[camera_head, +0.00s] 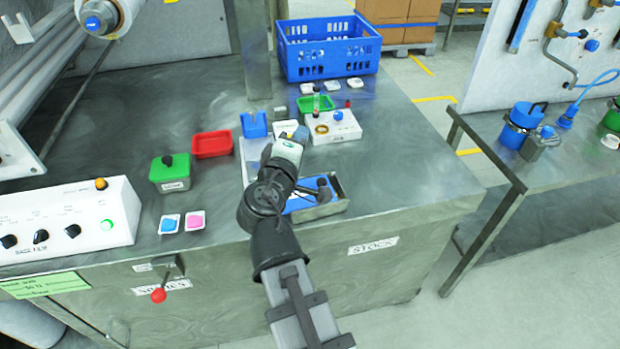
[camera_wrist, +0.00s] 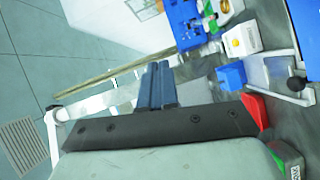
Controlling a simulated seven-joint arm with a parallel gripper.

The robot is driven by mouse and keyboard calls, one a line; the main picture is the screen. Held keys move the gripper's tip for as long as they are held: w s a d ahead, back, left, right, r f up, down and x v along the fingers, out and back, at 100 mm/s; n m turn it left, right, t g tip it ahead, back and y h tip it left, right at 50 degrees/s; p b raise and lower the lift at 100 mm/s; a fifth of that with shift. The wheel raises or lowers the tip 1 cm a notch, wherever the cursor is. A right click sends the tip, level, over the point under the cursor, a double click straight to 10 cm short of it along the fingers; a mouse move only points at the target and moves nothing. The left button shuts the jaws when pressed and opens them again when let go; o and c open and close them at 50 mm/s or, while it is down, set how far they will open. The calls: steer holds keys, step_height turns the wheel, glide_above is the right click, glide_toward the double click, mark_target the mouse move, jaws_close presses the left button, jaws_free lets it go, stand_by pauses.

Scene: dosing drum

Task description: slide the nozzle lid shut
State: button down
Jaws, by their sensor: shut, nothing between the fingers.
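My gripper (camera_head: 299,134) is over the middle of the steel worktop, its wrist seen from behind. In the wrist view its two blue fingers (camera_wrist: 157,74) lie together with nothing between them. A low metal-framed unit (camera_head: 322,207) with a blue surface and a black knob (camera_head: 323,184) sits at the front edge, just right of my wrist. The black knob also shows at the right of the wrist view (camera_wrist: 297,83). I cannot tell for sure which part is the nozzle lid; my arm hides part of this area. The fingers appear apart from the unit.
A red tray (camera_head: 212,144), a green-lidded box (camera_head: 169,173) and a blue holder (camera_head: 254,124) stand left of my gripper. A white box (camera_head: 334,130) stands behind right, a blue crate (camera_head: 328,48) at the back. A white control panel (camera_head: 66,226) is at the left.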

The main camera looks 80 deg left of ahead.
step_height(320, 180, up, 4)
steer(key=s+a+m, duration=0.2)
step_height(320, 180, down, 5)
steer(key=s+d+m+g+h, duration=0.2)
steer(key=d+m+g+h, duration=0.1)
steer(key=m+h, duration=0.25)
steer(key=g+h, duration=0.1)
steer(key=h, duration=0.3)
glide_toward(310, 182)
steer(key=shift+s+d+f+m, duration=0.25)
steer(key=shift+s+d+f, duration=0.05)
steer(key=shift+f, duration=0.25)
steer(key=shift+s+d+f+m, duration=0.2)
steer(key=shift+s+d+f, duration=0.1)
steer(key=shift+f, duration=0.25)
steer(key=w, duration=0.2)
steer(key=shift+w+a+f, duration=0.35)
steer(key=shift+w, duration=0.05)
steer(key=shift+w+a+f, duration=0.15)
steer(key=shift+w, duration=0.45)
steer(key=shift+w, duration=0.1)
